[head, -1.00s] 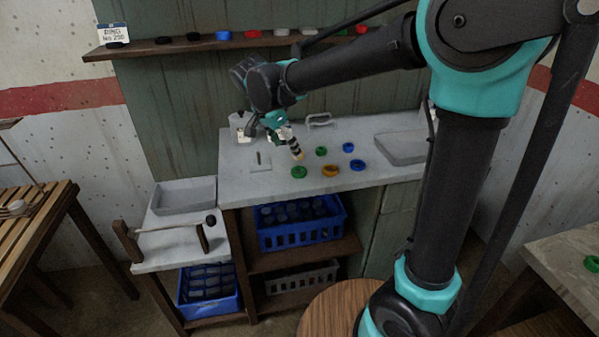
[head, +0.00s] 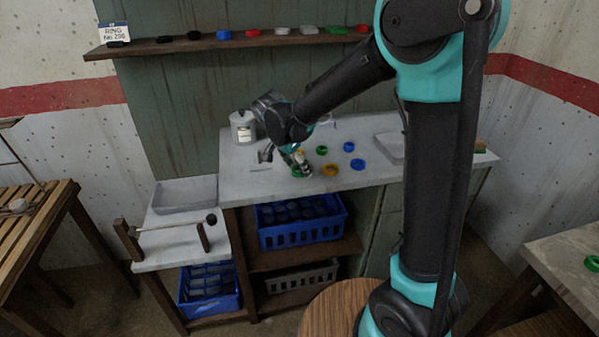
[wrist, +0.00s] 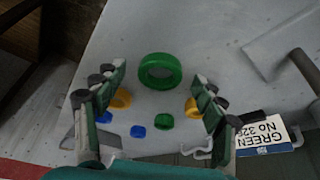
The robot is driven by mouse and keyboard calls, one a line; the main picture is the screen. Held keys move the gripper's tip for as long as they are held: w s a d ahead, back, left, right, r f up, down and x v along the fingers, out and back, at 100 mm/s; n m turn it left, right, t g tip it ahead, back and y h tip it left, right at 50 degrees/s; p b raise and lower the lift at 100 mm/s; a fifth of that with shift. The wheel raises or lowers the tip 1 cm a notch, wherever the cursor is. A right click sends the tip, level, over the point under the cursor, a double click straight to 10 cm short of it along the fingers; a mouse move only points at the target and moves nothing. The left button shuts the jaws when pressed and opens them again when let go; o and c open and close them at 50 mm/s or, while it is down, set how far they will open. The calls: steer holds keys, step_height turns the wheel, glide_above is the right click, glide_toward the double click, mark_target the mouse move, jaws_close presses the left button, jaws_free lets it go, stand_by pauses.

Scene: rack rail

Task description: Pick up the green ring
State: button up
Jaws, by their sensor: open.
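A large green ring (head: 297,172) lies near the front edge of the grey worktop, partly covered by my gripper (head: 299,162). In the wrist view the green ring (wrist: 160,71) lies flat just ahead of and between the fingertips. My gripper (wrist: 158,78) is open, with one finger on each side of the view and nothing held. A smaller-looking green ring (head: 321,150) lies farther back on the worktop; it also shows in the wrist view (wrist: 164,121).
An orange ring (head: 330,170) and two blue rings (head: 357,164) (head: 348,147) lie to the right. A grey canister (head: 243,128) stands behind left. A shelf (head: 180,46) with several rings runs above. A "GREEN No 326" label (wrist: 264,138) shows in the wrist view.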

steer(key=c, duration=1.2)
